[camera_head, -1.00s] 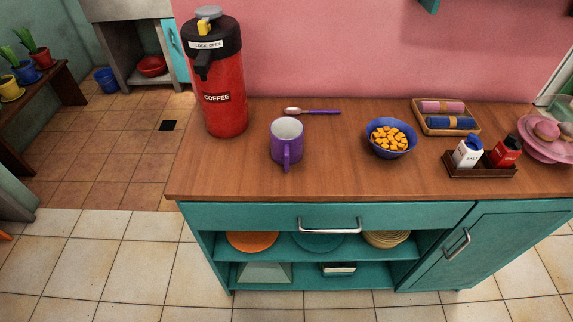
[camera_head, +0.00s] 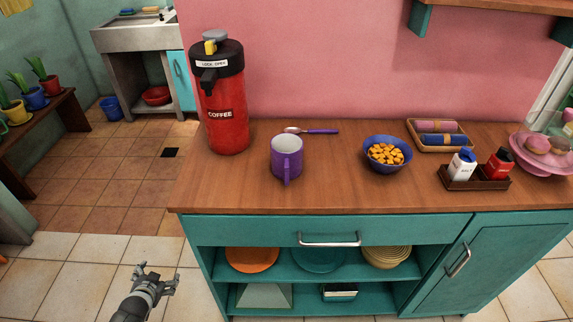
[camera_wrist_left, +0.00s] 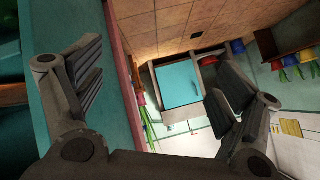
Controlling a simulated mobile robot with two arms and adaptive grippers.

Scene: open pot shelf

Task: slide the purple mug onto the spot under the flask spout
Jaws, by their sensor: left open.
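The purple mug (camera_head: 287,158) stands upright on the wooden counter in the head view, its handle facing me. The red coffee flask (camera_head: 226,118) with a black top stands to the left of the mug and a little behind it. Its dark spout (camera_head: 208,80) points toward the front left; the counter below it is bare. My left gripper (camera_head: 155,272) is low over the floor, left of and below the counter, well apart from the mug. In the left wrist view the left gripper's fingers (camera_wrist_left: 158,92) are spread with nothing between them. My right gripper does not show.
A spoon (camera_head: 312,131) lies behind the mug. A blue bowl of orange cubes (camera_head: 387,154), a shaker tray (camera_head: 476,180) and a tray of rolled cloths (camera_head: 438,134) are to the right. The counter front has a drawer handle (camera_head: 329,241). Counter in front of the flask is clear.

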